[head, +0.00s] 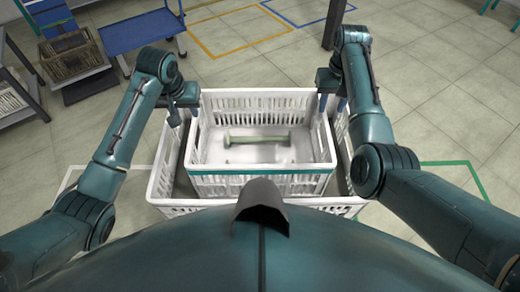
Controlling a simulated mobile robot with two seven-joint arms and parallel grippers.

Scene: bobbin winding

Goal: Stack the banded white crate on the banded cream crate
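The banded white crate (225,181) has slatted walls and a teal band along its near side. It is upright in the middle of the head view, and a pale spool-like bobbin (262,138) lies in it. A larger-looking pale crate (163,168), seemingly the cream one, shows around its left, right and near sides. I cannot tell whether the white crate touches it; its own band is not clear. My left gripper (184,108) straddles the white crate's left rim near the far corner. My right gripper (332,98) straddles its right rim; both look shut on it.
A blue cart (140,32) stands at the far left, beside a wooden crate (72,55) and a grey shelf (20,100). A dark post (334,22) stands beyond the crates. Yellow, blue and green lines mark the floor, which is mostly clear at right.

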